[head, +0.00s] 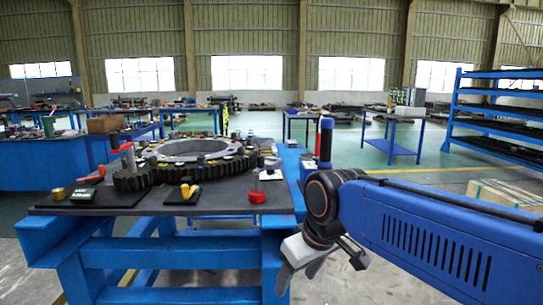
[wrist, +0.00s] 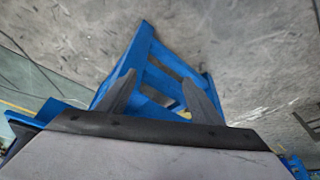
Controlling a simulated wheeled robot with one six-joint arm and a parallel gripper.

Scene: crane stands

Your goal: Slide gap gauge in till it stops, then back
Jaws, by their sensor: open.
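A large dark toothed ring (head: 185,170) with a pale grey inner ring (head: 195,148) lies on the dark top of a blue stand (head: 230,200). A small yellow tool (head: 187,190) sits on a black pad at the stand's front edge. I cannot tell for sure which item is the gap gauge. My gripper (head: 322,268) hangs low to the right of the stand, below its top, and points down. In the wrist view my gripper (wrist: 158,82) is open, with nothing between its two fingers. Beyond them show blue stand legs (wrist: 150,62) and the grey floor.

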